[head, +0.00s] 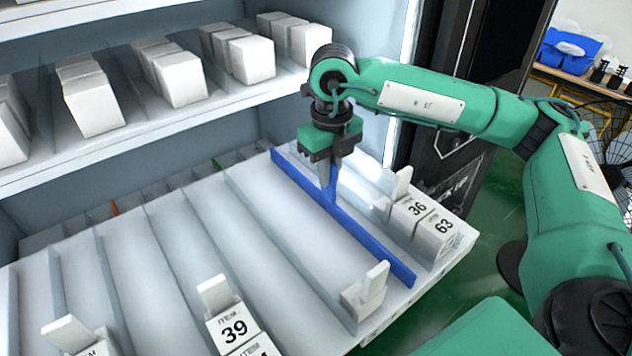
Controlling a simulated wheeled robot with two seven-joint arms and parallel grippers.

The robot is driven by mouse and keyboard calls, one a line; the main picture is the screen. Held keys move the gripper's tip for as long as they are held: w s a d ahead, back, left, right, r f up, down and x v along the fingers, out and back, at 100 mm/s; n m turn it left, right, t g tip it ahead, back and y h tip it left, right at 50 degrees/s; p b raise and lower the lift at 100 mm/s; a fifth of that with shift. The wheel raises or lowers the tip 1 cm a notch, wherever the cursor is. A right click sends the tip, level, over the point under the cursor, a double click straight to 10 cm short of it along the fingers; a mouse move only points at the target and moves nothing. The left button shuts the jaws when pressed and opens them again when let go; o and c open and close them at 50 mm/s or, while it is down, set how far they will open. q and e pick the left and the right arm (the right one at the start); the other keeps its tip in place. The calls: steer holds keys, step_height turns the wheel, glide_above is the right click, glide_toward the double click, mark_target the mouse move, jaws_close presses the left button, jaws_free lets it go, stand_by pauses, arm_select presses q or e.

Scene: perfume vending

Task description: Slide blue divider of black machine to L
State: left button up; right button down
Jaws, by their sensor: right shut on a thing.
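The blue divider (358,230) is a long thin bar that lies on the pulled-out white shelf (215,205) of the machine. It runs from the back middle to the front right of the shelf. My right gripper (328,187) points down at the divider and is shut on its upright part, left of the bar's middle. The fingers hide part of that upright. My left gripper is not in view.
White boxes marked 36 and 63 (437,230) stand right of the divider. A white pusher (370,287) sits at its front left. Boxes marked 39 (233,325) stand at the front. Upper shelves with white boxes (92,98) overhang the back left. Grey dividers separate empty lanes.

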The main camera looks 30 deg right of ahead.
steer(key=shift+r, duration=0.1)
steer(key=c, duration=1.8)
jaws_free()
steer(key=shift+d, duration=0.15)
steer(key=o, duration=0.3)
steer(key=shift+o, duration=0.2)
steer(key=shift+d, duration=0.2)
steer(key=shift+a+r, duration=0.15)
steer(key=shift+r, duration=0.2)
step_height(320, 180, up, 7)
steer(key=shift+b, duration=1.2)
step_height(320, 180, up, 6)
